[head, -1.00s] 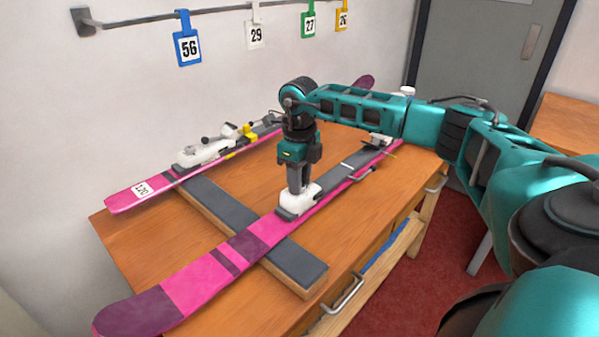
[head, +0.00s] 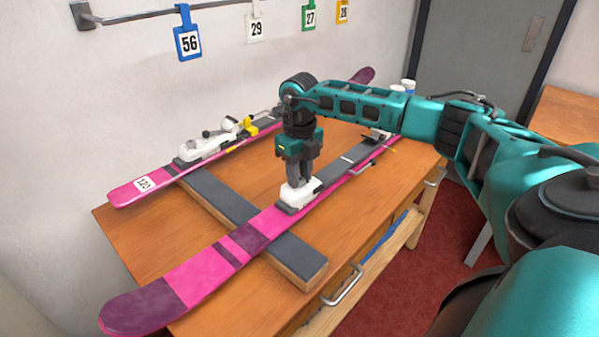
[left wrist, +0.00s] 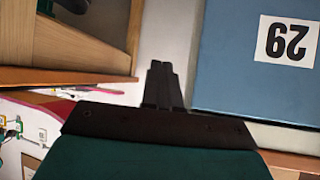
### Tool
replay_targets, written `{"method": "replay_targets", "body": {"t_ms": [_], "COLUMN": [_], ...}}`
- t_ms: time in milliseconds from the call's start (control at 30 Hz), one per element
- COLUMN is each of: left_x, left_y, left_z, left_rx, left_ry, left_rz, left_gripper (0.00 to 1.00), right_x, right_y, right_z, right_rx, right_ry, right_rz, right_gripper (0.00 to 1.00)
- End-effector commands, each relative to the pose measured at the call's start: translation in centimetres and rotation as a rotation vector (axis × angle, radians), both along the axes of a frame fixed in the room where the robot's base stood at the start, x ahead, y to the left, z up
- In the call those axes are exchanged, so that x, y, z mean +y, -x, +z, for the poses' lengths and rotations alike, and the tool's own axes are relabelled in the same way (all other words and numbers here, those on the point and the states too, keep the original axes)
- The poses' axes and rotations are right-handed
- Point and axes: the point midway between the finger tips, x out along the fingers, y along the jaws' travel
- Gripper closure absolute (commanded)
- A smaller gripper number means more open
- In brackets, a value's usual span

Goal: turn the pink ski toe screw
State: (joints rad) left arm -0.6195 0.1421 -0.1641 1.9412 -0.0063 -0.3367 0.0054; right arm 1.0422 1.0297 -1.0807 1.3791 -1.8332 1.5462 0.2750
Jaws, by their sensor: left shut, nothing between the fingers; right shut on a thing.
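Two pink skis lie across the bench. The near pink ski (head: 196,283) has a white toe piece (head: 297,193) at its middle. My right gripper (head: 298,184) points straight down onto the top of this toe piece, its fingers shut. The screw itself is hidden by the fingertips. The far ski (head: 125,196) carries a "120" label and a white binding (head: 207,146). My left gripper is not in the head view; in the left wrist view its fingers (left wrist: 162,84) are shut and empty, away from the skis.
The skis rest across a grey-topped wooden support (head: 235,205) on the wooden bench (head: 150,240). A blue panel with a "29" label (left wrist: 286,40) is close to my left gripper.

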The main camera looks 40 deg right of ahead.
Motion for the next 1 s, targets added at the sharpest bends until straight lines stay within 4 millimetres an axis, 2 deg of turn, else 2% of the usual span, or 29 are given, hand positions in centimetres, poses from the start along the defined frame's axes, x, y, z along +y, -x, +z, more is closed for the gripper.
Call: {"method": "replay_targets", "body": {"t_ms": [33,67,300,533,667,767,1000], "left_x": [0.0,0.0,0.1,0.1,0.1,0.1,0.1], "left_y": [0.0,0.0,0.2,0.4,0.4,0.4,0.4], "left_z": [0.0,0.0,-0.1,-0.2,-0.3,-0.3,-0.3], "left_rx": [0.001,0.001,0.004,0.008,0.009,0.009,0.009], "left_ry": [0.000,0.000,-0.001,-0.001,-0.002,-0.002,-0.002], "left_rz": [0.000,0.000,0.001,0.002,0.002,0.002,0.002], "left_gripper": [1.00,1.00,1.00,1.00,1.00,1.00,1.00], "right_x": [0.0,0.0,0.0,0.0,0.0,0.0,0.0], "right_y": [-0.1,-0.1,0.0,0.0,-0.1,-0.1,-0.1], "right_z": [0.1,0.1,0.1,0.1,0.8,2.4,7.7], "right_rx": [-0.004,-0.004,-0.002,-0.001,-0.003,-0.006,-0.006], "right_ry": [0.000,0.000,0.000,0.000,0.000,0.001,0.000], "right_rz": [0.000,0.000,0.000,0.001,0.000,0.000,0.001], "right_gripper": [1.00,0.68,0.45,0.44,0.44,0.44,0.44]}}
